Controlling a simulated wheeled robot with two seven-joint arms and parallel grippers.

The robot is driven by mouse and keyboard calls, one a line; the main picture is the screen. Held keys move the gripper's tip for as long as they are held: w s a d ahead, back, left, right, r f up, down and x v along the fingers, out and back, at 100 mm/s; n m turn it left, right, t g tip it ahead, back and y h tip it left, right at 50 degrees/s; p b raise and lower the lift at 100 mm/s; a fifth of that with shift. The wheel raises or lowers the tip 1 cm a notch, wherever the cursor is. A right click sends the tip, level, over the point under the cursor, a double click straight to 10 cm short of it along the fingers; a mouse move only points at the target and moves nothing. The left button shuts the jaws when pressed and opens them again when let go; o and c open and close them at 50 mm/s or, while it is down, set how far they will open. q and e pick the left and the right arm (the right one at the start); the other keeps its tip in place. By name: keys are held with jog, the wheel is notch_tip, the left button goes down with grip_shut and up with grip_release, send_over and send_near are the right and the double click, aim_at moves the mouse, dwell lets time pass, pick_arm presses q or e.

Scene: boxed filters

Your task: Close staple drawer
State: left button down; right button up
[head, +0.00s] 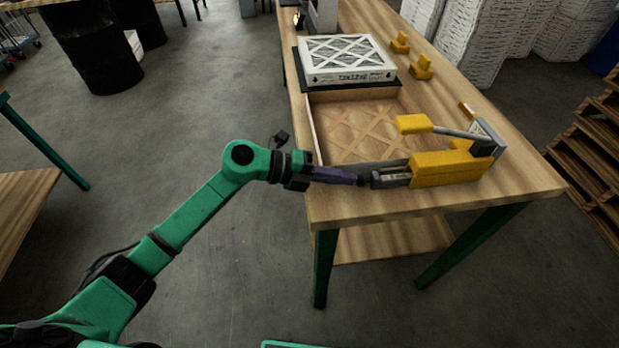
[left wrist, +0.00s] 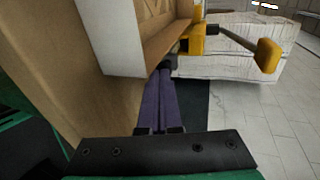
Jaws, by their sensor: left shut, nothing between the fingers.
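The yellow stapling tool (head: 445,168) lies at the right front of the table, with a yellow-handled lever (head: 413,124) raised over it. Its grey staple drawer (head: 390,176) sticks out to the left of the yellow body. My left gripper (head: 357,179) is shut and empty, its purple fingers pointing right at the drawer's dark outer end. In the left wrist view the shut fingers (left wrist: 166,80) reach that dark end (left wrist: 169,62), beside the yellow body (left wrist: 196,40). I cannot tell whether they touch. My right gripper is out of view.
An open cardboard box (head: 312,122) with a lattice filter inside lies just behind the drawer. A white-framed filter (head: 345,62) lies behind it. Small yellow blocks (head: 421,68) stand at the back right of the wooden table (head: 520,170). Its front right corner is clear.

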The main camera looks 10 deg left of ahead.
aim_at(373, 174)
pick_arm(q)
jog(key=d, duration=0.2)
jog(key=w+d, duration=0.1)
jog(key=d, duration=0.3)
jog(key=shift+w+d, duration=0.35)
jog(key=shift+r, duration=0.1)
jog(key=shift+a, duration=0.1)
